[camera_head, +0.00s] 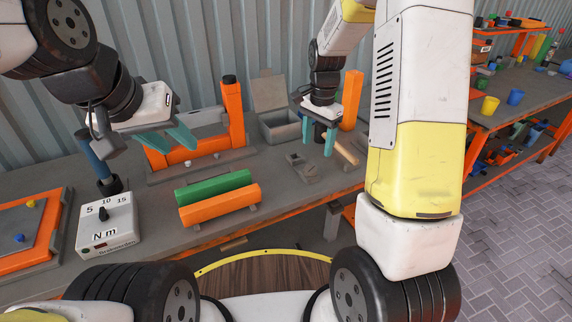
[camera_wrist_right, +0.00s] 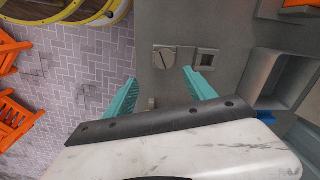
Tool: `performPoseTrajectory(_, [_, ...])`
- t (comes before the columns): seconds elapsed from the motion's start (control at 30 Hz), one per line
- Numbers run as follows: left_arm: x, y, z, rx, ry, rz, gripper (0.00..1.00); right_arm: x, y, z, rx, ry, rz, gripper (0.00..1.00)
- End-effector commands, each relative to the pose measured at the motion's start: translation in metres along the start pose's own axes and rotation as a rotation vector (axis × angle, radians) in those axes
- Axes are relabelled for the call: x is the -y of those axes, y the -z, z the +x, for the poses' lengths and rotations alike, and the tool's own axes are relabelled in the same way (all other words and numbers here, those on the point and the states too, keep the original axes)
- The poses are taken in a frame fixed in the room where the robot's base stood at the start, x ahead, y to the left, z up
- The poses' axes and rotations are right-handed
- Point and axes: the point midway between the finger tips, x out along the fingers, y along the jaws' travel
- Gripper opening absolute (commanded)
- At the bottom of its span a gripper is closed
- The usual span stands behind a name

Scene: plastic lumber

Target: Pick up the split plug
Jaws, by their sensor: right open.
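I cannot say for sure which part is the split plug. A small grey piece with a slanted line across its face (camera_wrist_right: 164,58) lies on the bench in the right wrist view, beside a piece with a square recess (camera_wrist_right: 207,59). Small grey pieces (camera_head: 301,163) also show on the bench in the head view. My right gripper (camera_head: 319,143) is open above the bench near them; its teal fingers also show in the right wrist view (camera_wrist_right: 158,82), with the slanted-line piece ahead between them.
Green (camera_head: 213,187) and orange (camera_head: 220,207) bars lie in front of the orange frame (camera_head: 236,118). A grey open box (camera_head: 279,127) stands behind. An orange post (camera_head: 352,100) and a tan cylinder (camera_head: 346,151) are near my right gripper. A torque box (camera_head: 108,232) stands left.

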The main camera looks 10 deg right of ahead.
Motion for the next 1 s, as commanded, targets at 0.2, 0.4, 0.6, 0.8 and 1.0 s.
performPoseTrajectory(0.2, [0.0, 0.0, 0.0, 0.001, 0.0, 0.0, 0.36, 0.004, 0.006, 0.024, 0.002, -0.031, 0.046, 0.64])
performPoseTrajectory(0.4, [0.0, 0.0, 0.0, 0.001, 0.0, 0.0, 0.36, 0.004, 0.006, 0.046, 0.002, -0.031, 0.045, 0.64])
performPoseTrajectory(0.6, [0.0, 0.0, 0.0, 0.0, 0.0, 0.0, 0.36, 0.009, 0.007, 0.076, 0.003, -0.031, 0.044, 0.64])
performPoseTrajectory(0.8, [0.0, 0.0, 0.0, 0.0, 0.0, 0.0, 0.36, 0.009, 0.008, 0.094, 0.001, -0.028, 0.044, 0.64])
performPoseTrajectory(1.0, [0.0, 0.0, 0.0, 0.0, 0.0, 0.0, 0.36, 0.009, 0.008, 0.095, 0.0, -0.027, 0.044, 0.64])
